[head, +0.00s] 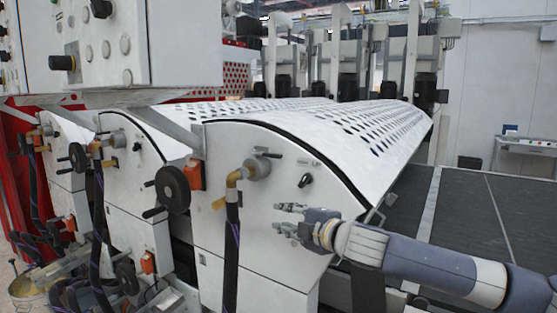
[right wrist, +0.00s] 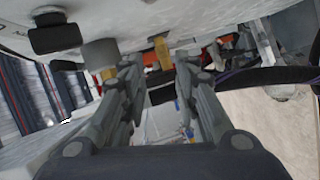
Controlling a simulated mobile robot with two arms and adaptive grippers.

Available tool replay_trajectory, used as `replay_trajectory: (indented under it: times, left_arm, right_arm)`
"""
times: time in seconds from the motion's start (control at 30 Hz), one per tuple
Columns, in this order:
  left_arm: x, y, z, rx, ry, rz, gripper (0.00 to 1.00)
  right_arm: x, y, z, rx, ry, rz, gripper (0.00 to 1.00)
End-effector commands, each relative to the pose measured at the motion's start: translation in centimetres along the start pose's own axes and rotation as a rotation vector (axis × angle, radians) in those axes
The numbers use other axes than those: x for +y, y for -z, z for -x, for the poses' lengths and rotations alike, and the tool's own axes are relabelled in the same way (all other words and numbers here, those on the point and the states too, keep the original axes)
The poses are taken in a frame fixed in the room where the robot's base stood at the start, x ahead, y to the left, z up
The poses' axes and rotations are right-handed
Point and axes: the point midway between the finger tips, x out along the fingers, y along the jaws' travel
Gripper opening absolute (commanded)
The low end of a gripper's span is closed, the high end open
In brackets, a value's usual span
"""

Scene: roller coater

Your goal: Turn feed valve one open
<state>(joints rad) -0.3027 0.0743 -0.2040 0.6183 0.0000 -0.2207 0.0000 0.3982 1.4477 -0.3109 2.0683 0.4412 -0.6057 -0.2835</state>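On the nearest white machine panel (head: 265,220), a valve (head: 235,178) with a yellow elbow and a grey round body feeds a black hose (head: 231,255). A yellow lever (head: 219,203) sticks out at its lower left. It also shows as a yellow piece (right wrist: 162,52) in the right wrist view. Similar valves sit on the panels farther left, and I cannot read which is number one. My right gripper (head: 283,218) is right of the valve, in front of the panel and apart from the lever. Its fingers (right wrist: 158,82) are spread and empty. My left gripper is not in view.
A black knob (head: 305,181) sits on the panel above my right gripper. A black handwheel (head: 172,189) and an orange box (head: 194,175) are left of the valve. The black hose also crosses the right wrist view (right wrist: 265,78).

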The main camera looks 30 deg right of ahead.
Motion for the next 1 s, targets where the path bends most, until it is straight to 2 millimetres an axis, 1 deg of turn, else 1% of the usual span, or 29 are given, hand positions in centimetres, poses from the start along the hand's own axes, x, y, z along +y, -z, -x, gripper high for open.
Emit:
replay_trajectory:
  times: [0.03, 0.1, 0.2, 0.3, 0.43, 0.57, 0.87, 1.0]
  left_arm:
    - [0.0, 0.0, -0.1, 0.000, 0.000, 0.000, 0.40]
    - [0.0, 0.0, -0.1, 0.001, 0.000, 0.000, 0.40]
    - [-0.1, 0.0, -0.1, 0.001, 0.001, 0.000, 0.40]
    - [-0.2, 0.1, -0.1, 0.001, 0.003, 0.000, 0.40]
    - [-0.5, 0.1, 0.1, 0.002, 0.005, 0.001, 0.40]
    - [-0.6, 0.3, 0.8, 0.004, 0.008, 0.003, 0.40]
    - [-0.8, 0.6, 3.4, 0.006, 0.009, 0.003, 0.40]
    - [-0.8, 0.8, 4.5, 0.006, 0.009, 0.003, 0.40]
  right_arm:
    - [3.0, 0.0, 1.0, 0.003, -0.038, 0.055, 0.28]
    - [6.2, 0.0, 2.2, 0.009, -0.078, 0.107, 0.28]
    - [9.4, -0.1, 3.5, 0.010, -0.120, 0.161, 0.28]
    - [11.4, -0.2, 4.5, 0.012, -0.146, 0.190, 0.28]
    - [12.5, -0.2, 4.9, 0.012, -0.161, 0.205, 0.28]
    - [12.9, -0.2, 4.5, 0.013, -0.163, 0.204, 0.28]
    - [13.4, 0.1, 2.2, 0.014, -0.162, 0.202, 0.28]
    - [13.7, -0.1, 0.8, 0.013, -0.164, 0.199, 0.28]
